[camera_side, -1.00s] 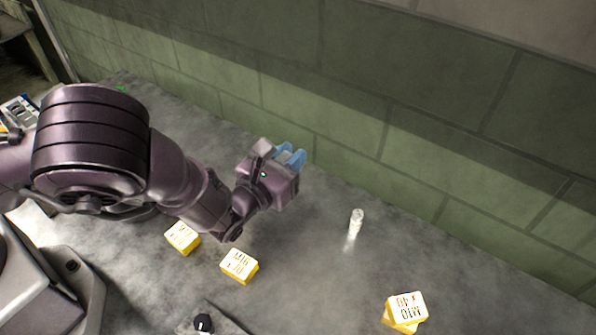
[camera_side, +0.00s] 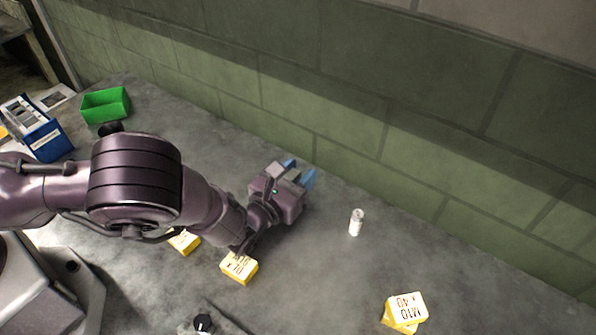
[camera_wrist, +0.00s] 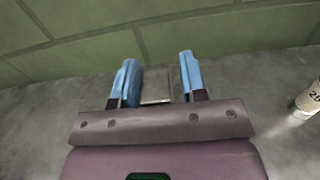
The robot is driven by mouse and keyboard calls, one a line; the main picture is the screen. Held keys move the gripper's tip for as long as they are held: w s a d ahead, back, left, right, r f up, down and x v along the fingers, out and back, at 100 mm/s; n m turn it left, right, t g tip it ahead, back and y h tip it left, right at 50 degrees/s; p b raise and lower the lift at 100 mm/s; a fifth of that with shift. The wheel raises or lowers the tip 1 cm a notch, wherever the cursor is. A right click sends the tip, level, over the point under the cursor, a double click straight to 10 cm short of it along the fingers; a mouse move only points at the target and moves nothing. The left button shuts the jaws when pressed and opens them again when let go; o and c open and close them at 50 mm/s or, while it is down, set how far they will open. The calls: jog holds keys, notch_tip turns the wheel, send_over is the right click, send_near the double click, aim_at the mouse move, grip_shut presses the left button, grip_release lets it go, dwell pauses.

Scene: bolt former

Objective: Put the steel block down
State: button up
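My gripper (camera_side: 299,172) is low over the grey bench near the green wall. Its two blue fingers stand apart and also show in the wrist view (camera_wrist: 160,76). A flat-topped grey block (camera_wrist: 156,89), which looks like the steel block, lies between them. It is close to the left finger, with a narrow gap to the right finger. Whether it rests on the bench is hard to tell. In the side view I cannot make the block out clearly between the fingers.
A small white cylinder (camera_side: 356,222) stands right of my gripper; it also shows in the wrist view (camera_wrist: 309,98). Yellow boxes lie in front (camera_side: 239,267), partly behind my arm (camera_side: 184,242), and stacked at right (camera_side: 405,308). A green bin (camera_side: 106,105) and blue box (camera_side: 46,139) stand far left.

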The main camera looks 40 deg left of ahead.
jog(key=shift+o, duration=0.3)
jog(key=shift+r, duration=0.1)
jog(key=shift+s, duration=0.3)
jog(key=s, duration=0.5)
jog(key=w+a+r+n+g+y, duration=0.1)
jog(key=a+r+n+y, duration=0.35)
jog(key=r, duration=0.35)
jog(key=a+r+n+g+y, duration=0.2)
jog(key=a+r+n+y, duration=0.2)
jog(key=a+r+n, duration=0.3)
jog(key=s+a+r+n+g+y, duration=0.4)
jog(key=s+a+r+n+g, duration=0.2)
jog(key=a+r+n+g, duration=0.3)
jog(key=s+a+r+n+g+h, duration=0.2)
jog(key=s+a+n+g+h, duration=0.25)
jog(key=s+n, duration=0.4)
jog(key=s+d+r+n+t+h, duration=0.4)
jog(key=s+d+r+n+h, duration=0.2)
jog(key=s+n+h, duration=0.1)
jog(key=shift+s+h, duration=0.5)
jog(key=shift+s, duration=0.6)
